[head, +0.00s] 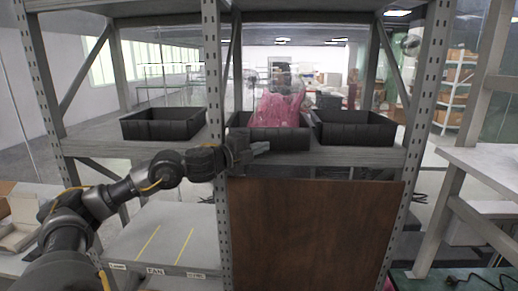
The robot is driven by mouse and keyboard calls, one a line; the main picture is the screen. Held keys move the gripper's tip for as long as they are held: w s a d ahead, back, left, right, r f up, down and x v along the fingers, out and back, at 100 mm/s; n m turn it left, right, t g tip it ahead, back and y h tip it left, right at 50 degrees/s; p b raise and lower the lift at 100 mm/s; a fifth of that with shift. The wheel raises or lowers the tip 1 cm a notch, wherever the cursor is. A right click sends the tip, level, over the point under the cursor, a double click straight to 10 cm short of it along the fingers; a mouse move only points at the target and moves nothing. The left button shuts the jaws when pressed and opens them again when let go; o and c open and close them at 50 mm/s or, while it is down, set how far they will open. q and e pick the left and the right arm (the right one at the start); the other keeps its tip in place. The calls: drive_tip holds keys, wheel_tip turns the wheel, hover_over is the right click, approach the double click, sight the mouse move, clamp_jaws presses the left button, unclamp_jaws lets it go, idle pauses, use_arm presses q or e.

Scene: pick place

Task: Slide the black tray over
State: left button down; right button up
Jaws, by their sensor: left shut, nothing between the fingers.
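Three black trays stand on the metal shelf (190,150). The left tray (163,130) looks empty and sits apart from the others. The middle tray (285,138) holds a pink plastic bag (279,110). The right tray (353,133) stands close beside the middle one and looks empty. My left gripper (261,148) is shut and empty at the front left of the middle tray, hiding part of its front wall. I cannot tell whether the fingers touch the tray. My right gripper is not in view.
A grey shelf post (219,240) rises right beside my left wrist. A brown panel (310,235) closes the front below the shelf. Bare shelf lies between the left tray and the post. A white table (480,165) stands at the right.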

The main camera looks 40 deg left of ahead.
use_arm(q)
drive_tip(key=w+a, duration=0.1)
drive_tip(key=w+a+p, duration=0.1)
drive_tip(key=w, duration=0.1)
drive_tip(key=w+a+p, duration=0.1)
drive_tip(key=w, duration=0.1)
drive_tip(key=shift+w+a+r, duration=0.1)
drive_tip(key=shift+w+a, duration=0.05)
drive_tip(key=shift+a, duration=0.25)
drive_tip(key=shift+w+a, duration=0.15)
drive_tip(key=shift+w, duration=0.05)
drive_tip(key=shift+s, duration=0.1)
